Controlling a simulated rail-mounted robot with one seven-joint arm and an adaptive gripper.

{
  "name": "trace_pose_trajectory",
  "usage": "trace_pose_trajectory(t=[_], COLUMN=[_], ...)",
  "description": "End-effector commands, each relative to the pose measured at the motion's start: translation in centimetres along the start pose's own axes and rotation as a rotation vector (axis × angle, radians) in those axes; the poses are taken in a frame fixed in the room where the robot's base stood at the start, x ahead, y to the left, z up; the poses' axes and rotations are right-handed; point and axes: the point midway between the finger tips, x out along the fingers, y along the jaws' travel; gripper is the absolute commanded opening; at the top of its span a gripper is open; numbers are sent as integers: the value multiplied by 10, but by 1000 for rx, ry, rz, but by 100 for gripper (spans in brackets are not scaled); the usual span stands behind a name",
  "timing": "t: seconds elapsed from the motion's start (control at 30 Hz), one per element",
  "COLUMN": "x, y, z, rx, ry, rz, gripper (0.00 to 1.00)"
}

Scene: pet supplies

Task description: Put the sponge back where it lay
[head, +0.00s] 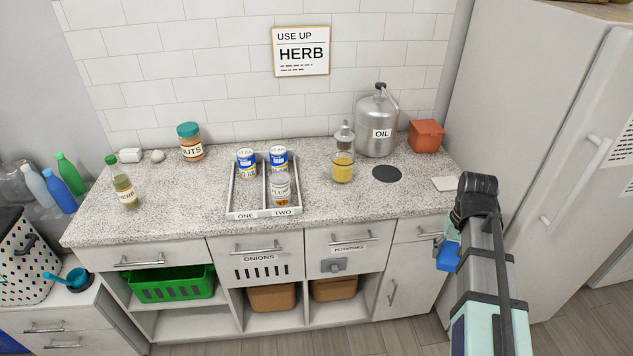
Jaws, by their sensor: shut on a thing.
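My arm reaches up at the right, and its wrist bends down behind the forearm. My gripper (453,246) is mostly hidden by the arm, so its fingers cannot be made out. A blue block (447,258), which looks like the sponge, shows at the left side of the arm, in front of the counter's right end. It is held in the gripper, clear of the worktop. A flat white pad (445,184) lies on the counter's right end, just left of the top of the arm. No other sponge is seen on the worktop.
A dark round mat (387,174), oil can (376,128), orange container (426,137) and yellow-filled dispenser (343,166) stand left of the arm. A two-part tray (233,206) holds several cans. The fridge (545,110) stands at the right. The counter's front right is clear.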

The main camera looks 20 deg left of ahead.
Motion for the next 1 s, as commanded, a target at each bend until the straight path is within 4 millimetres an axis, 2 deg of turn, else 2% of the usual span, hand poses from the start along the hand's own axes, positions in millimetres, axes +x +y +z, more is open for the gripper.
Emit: trace_pose_trajectory(t=[0.03,0.17,0.3,0.47,0.77,1.0], x=[-3,-13,-29,-50,-97,-138], y=[-14,-51,-104,-169,-295,-390], z=[-16,-46,-87,-128,-191,-231], rx=[-23,-79,-106,-71,123,382], ry=[1,0,2,1,1,1], rz=[0,0,0,0,-1,-1], gripper=[31,31,31,31,31,31])
